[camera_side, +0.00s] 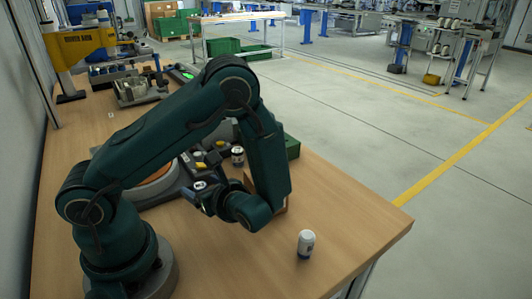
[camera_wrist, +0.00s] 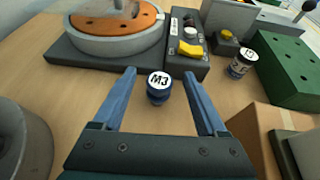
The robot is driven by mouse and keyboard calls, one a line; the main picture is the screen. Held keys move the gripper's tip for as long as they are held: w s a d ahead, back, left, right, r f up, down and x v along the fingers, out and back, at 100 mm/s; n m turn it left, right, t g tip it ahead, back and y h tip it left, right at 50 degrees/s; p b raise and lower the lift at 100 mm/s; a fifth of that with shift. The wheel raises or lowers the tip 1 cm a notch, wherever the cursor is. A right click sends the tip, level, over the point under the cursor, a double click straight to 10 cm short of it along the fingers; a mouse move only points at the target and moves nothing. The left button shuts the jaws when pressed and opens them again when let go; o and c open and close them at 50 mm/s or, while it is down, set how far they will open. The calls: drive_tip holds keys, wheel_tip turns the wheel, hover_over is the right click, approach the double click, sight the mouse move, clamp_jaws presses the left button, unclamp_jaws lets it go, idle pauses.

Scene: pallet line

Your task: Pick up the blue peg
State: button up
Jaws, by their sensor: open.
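The blue peg (camera_wrist: 157,96) has a round white top marked "M3" and stands upright on the wooden table in the wrist view. My gripper (camera_wrist: 159,74) is open, with its two blue fingers spread on either side of the peg. There is a clear gap between the peg and each finger in this view. I cannot tell how high the fingertips are above the table. In the side view my gripper (camera_side: 203,190) is low over the table beside the dark machine base, and a small white top shows at it, the peg's body mostly hidden.
A dark fixture with an orange disc (camera_wrist: 115,19) and a control box with a yellow button (camera_wrist: 190,49) stand behind the peg. A white-and-blue can (camera_side: 306,244) stands near the table edge.

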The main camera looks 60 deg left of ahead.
drive_tip(key=shift+s+a+f, duration=0.1)
drive_tip(key=shift+a+f, duration=0.15)
drive_tip(key=shift+a, duration=0.4)
clamp_jaws()
drive_tip(key=shift+r, duration=0.15)
